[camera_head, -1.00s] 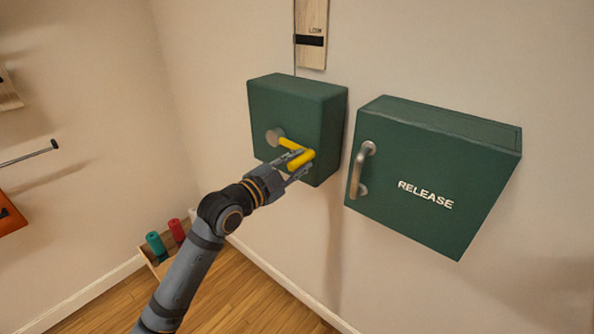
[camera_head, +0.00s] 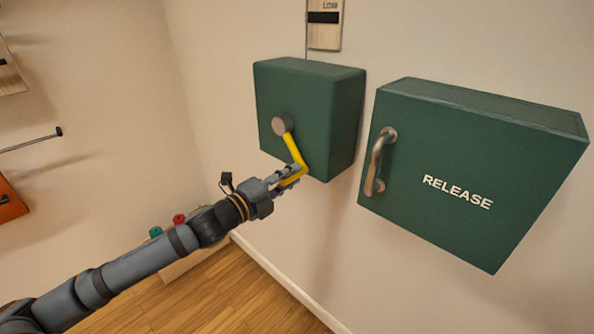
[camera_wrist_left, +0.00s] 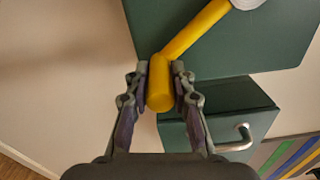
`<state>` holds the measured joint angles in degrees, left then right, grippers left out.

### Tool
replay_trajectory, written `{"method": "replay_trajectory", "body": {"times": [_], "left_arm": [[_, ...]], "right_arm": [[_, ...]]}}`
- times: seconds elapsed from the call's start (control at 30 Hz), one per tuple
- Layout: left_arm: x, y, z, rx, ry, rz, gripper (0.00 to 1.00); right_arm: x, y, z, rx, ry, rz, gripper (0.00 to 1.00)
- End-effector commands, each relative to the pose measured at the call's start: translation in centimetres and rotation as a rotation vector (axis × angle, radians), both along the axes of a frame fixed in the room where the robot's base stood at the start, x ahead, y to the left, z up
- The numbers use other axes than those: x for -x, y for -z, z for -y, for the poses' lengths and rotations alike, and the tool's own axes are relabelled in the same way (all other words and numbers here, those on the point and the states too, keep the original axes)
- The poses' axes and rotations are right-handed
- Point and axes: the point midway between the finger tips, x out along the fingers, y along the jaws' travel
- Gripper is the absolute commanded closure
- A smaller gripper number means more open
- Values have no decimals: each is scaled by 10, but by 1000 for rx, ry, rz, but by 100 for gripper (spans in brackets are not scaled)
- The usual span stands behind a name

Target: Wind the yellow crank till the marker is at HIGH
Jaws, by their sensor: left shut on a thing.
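The yellow crank (camera_head: 294,148) sticks out from a round grey hub (camera_head: 281,125) on the front of a green box (camera_head: 315,110) on the wall. Its arm points down and slightly right from the hub. My left gripper (camera_head: 291,174) is shut on the crank's handle; in the left wrist view the handle (camera_wrist_left: 160,85) sits between both fingers (camera_wrist_left: 160,88). The HIGH label is out of view. My right gripper is not in view.
A green cabinet (camera_head: 460,150) labelled RELEASE, with a metal handle (camera_head: 378,160), hangs right of the crank box. A low wooden box (camera_head: 190,262) with teal and red items stands at the wall's foot. A dark-tipped rod (camera_head: 35,142) juts out at left.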

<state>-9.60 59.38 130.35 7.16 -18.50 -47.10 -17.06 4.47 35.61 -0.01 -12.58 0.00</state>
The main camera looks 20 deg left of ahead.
Motion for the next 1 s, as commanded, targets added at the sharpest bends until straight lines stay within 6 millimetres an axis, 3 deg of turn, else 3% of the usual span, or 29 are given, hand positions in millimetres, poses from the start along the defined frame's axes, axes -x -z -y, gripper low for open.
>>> {"method": "replay_trajectory", "body": {"times": [0.3,0.83,0.87,1.0], "left_arm": [[-3,11,-13,-106,-7,29,100],[-4,12,-15,-124,-9,37,100],[-4,12,-15,-124,-9,37,76],[-4,11,-15,-123,-8,39,56]], "right_arm": [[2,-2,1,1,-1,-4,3],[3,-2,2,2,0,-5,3],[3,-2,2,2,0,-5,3],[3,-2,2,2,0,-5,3]]}}
